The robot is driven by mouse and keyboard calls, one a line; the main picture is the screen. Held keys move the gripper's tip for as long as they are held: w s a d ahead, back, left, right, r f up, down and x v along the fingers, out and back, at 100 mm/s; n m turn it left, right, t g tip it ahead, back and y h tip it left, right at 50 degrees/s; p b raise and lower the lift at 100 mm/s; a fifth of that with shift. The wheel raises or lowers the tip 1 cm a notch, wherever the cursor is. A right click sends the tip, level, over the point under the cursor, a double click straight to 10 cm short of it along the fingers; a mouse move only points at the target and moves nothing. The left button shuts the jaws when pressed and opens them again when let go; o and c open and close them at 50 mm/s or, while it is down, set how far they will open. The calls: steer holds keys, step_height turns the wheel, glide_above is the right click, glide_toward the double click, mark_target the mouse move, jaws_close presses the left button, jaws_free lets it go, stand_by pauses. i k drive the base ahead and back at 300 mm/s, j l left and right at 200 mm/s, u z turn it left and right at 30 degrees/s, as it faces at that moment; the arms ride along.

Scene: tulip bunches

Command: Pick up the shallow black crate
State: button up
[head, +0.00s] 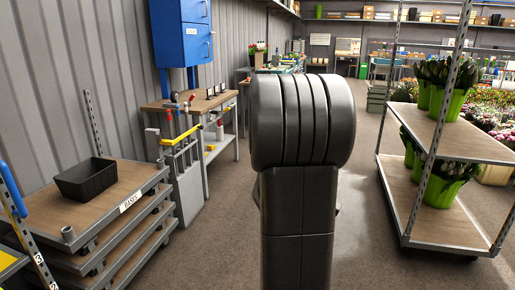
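A shallow black crate (86,181) sits on the wooden top of a low grey stack of trolley bases (122,203) at the left. It looks empty and stands near the back of the top, against the wall side. My own arm fills the middle of the head view as a large dark shape, and its gripper end does not show. Nothing of mine touches the crate in this view.
A workbench (185,103) and a blue cabinet (183,35) stand along the left wall. A shelved trolley (447,232) with tulips in green buckets (447,104) stands at the right. The floor (227,235) between is partly hidden by my arm but looks clear.

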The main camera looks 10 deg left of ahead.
mark_target(89, 179)
steer(key=i+j+u, duration=0.15)
steer(key=i+u, duration=0.3)
steer(key=i, duration=0.15)
steer(key=i+u, duration=0.5)
steer(key=i+l+u, duration=0.45)
steer(key=i, duration=0.2)
steer(key=i+j+u, duration=0.1)
steer(key=i+u, duration=0.7)
steer(key=u, duration=0.15)
steer(key=i+l+u, duration=0.2)
steer(key=i+u, duration=0.25)
steer(key=i+l+u, duration=0.25)
steer(key=u, duration=0.2)
steer(key=l, duration=0.1)
